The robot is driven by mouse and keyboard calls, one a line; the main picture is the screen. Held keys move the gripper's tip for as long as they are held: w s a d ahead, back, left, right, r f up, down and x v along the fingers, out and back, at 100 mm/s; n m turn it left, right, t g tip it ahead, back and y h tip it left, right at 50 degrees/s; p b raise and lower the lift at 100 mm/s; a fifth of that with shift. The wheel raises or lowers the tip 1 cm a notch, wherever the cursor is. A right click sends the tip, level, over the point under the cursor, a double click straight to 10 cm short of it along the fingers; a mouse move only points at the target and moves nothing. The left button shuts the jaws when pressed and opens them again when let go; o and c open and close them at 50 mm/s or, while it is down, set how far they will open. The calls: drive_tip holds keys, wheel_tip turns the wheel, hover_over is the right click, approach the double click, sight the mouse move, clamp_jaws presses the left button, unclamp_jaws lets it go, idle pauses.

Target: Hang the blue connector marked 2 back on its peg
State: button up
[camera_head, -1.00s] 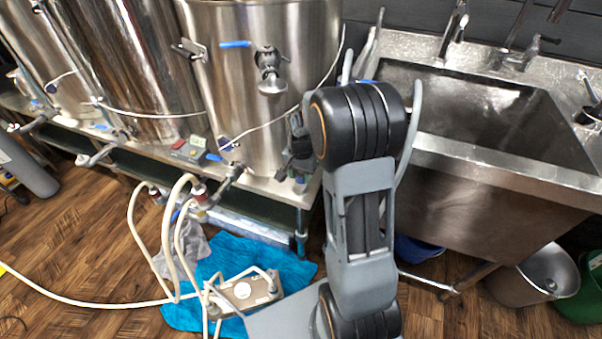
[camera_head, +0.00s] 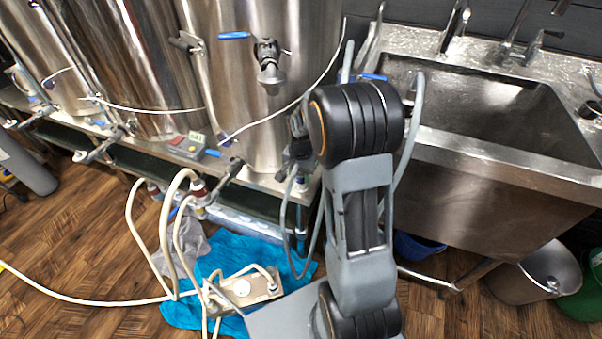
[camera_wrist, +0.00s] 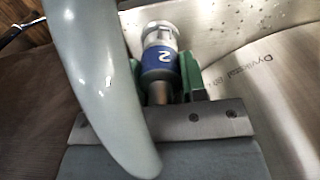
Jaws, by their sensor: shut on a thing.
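The blue connector marked 2 (camera_wrist: 160,57) shows in the wrist view, with a silver collar at its far end. My gripper (camera_wrist: 164,78) is shut on it, with a green finger on each side. A smooth grey curved piece, perhaps a hose, crosses the left of this view and partly covers the left finger. In the head view I cannot make out the connector or my fingertips; my arm covers much of the middle. I cannot pick out the peg in either view.
Steel kettles (camera_head: 230,85) with valves stand on a bench at left. A steel sink (camera_head: 480,155) is at right. Beige hoses, a pump (camera_head: 245,290) and a blue towel (camera_head: 295,270) lie on the floor. A metal bucket (camera_head: 535,280) stands below the sink.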

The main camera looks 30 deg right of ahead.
drive_tip(key=o, duration=1.2)
drive_tip(key=shift+c, duration=0.2)
